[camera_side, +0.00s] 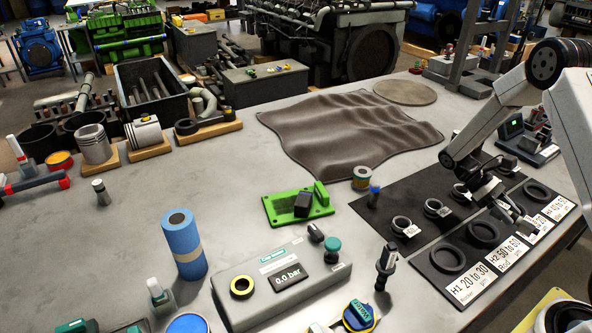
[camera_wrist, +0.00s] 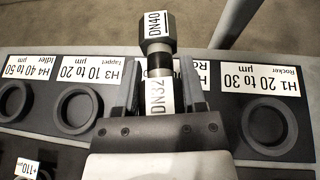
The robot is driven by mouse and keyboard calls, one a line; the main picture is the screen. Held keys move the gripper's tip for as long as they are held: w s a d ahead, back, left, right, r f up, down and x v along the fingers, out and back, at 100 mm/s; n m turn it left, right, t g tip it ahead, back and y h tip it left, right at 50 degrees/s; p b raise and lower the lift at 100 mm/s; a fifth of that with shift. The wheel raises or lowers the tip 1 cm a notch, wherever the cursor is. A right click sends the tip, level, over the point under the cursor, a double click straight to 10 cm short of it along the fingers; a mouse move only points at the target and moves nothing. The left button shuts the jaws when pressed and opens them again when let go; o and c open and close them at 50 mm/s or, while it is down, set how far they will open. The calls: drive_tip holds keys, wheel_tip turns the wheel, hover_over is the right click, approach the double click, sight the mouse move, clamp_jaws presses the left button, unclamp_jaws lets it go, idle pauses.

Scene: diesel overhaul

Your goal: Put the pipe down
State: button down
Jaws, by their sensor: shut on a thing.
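My gripper (camera_side: 505,203) is low over the right part of the dark mat (camera_side: 386,205), close to the row of labelled round recesses. In the wrist view my gripper (camera_wrist: 162,92) is shut on the pipe (camera_wrist: 155,58), a short dark piece with a white DN32 label between the fingers and a wider end marked DN40 pointing away. The pipe is above the label strip and covers part of one label. Whether it touches anything below, I cannot tell. In the side view it is hard to make out from the dark gripper.
Ringed recesses and the H1 label (camera_wrist: 260,80) flank my gripper. Several small tagged rings (camera_side: 403,226) lie on the mat. A grey pressure box (camera_side: 280,280), a green fixture (camera_side: 298,206) and a brown cloth (camera_side: 345,130) stand or lie to the left.

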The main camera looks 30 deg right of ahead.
drive_tip(key=a+m+y, duration=0.1)
drive_tip(key=m+y, duration=0.1)
drive_tip(key=a+m+y, duration=0.2)
drive_tip(key=y, duration=0.1)
drive_tip(key=s+a+m+t+y, duration=0.1)
drive_tip(key=m+y, duration=0.1)
drive_tip(key=shift+a+f+m+y, duration=0.15)
drive_tip(key=shift+a+m+y, duration=0.1)
drive_tip(key=shift+m+y, duration=0.05)
drive_tip(key=w+a+r+m+t+y, duration=0.1)
drive_tip(key=w+r+m+t+y, duration=0.2)
drive_tip(key=m+t, duration=0.6)
drive_tip(key=w+a+r+m+t+y, duration=0.1)
drive_tip(key=w+r+m+t+y, duration=0.2)
drive_tip(key=w+m+t, duration=0.5)
drive_tip(key=shift+a+m+t+y, duration=0.3)
drive_tip(key=shift+m+t, duration=0.1)
drive_tip(key=shift+r, duration=0.1)
drive_tip(key=w+d+f, duration=0.1)
drive_tip(key=w+f, duration=0.1)
drive_tip(key=w, duration=0.2)
drive_tip(key=w+d+f, duration=0.1)
drive_tip(key=w+f, duration=0.2)
drive_tip(key=w, duration=0.1)
drive_tip(key=w+d+f, duration=0.2)
drive_tip(key=w+f, duration=0.1)
drive_tip(key=w, duration=0.1)
drive_tip(key=shift+f, duration=0.25)
drive_tip(key=shift+w+d+f, duration=0.15)
drive_tip(key=shift+w+f, duration=0.25)
